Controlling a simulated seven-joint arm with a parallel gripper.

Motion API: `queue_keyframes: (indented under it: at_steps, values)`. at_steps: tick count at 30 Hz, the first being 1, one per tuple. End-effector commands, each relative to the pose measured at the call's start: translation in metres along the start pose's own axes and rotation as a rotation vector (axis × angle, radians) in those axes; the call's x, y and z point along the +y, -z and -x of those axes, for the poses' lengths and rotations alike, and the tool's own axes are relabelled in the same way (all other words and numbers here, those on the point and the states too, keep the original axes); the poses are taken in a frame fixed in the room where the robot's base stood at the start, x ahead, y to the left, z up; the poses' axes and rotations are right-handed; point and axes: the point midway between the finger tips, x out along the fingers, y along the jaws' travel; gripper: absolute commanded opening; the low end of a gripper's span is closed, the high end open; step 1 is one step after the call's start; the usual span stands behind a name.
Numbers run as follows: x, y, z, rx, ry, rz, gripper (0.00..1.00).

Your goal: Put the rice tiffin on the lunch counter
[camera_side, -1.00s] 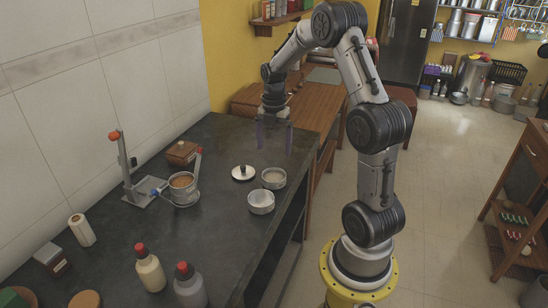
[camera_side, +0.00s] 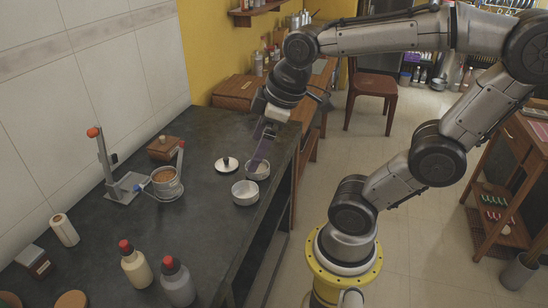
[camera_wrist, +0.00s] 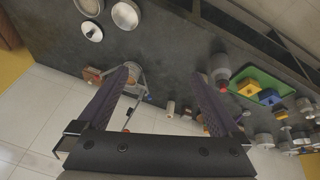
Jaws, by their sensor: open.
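Two open steel tiffin bowls stand on the dark counter (camera_side: 110,235) in the side view. The far bowl (camera_side: 262,175) is partly covered by my gripper's finger; a pale filling showed in it earlier. The near bowl (camera_side: 245,193) looks pale inside. I cannot tell for certain which is the rice tiffin. My gripper (camera_side: 263,147) is open, with purple fingers tilted downward above the far bowl in the picture; its height is unclear. In the wrist view my gripper (camera_wrist: 160,72) holds nothing, and a bowl (camera_wrist: 125,15) lies beyond the fingers at the top.
A knobbed lid (camera_side: 227,165) lies left of the bowls. A brown-filled steel canister (camera_side: 165,186) stands by a red-topped stand (camera_side: 118,180). A wooden box (camera_side: 164,148) is behind. Two red-capped bottles (camera_side: 135,265) (camera_side: 177,283) stand in front. The counter's right edge is close to the bowls.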

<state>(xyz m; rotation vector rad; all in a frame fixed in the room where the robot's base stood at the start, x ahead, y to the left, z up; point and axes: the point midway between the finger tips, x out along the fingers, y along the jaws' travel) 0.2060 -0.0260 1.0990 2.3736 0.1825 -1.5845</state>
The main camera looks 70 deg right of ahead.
Motion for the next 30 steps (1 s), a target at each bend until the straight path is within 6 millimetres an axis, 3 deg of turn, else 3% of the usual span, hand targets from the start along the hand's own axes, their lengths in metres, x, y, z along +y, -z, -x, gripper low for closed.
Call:
queue_keyframes:
  at_steps: [3, 9, 30]
  values:
    - [-0.022, -0.017, 0.008, 0.059, 0.013, -0.151, 1.00]
    - [-0.037, -0.031, 0.011, 0.097, 0.035, -0.294, 1.00]
    - [-0.037, -0.032, 0.011, 0.097, 0.036, -0.308, 1.00]
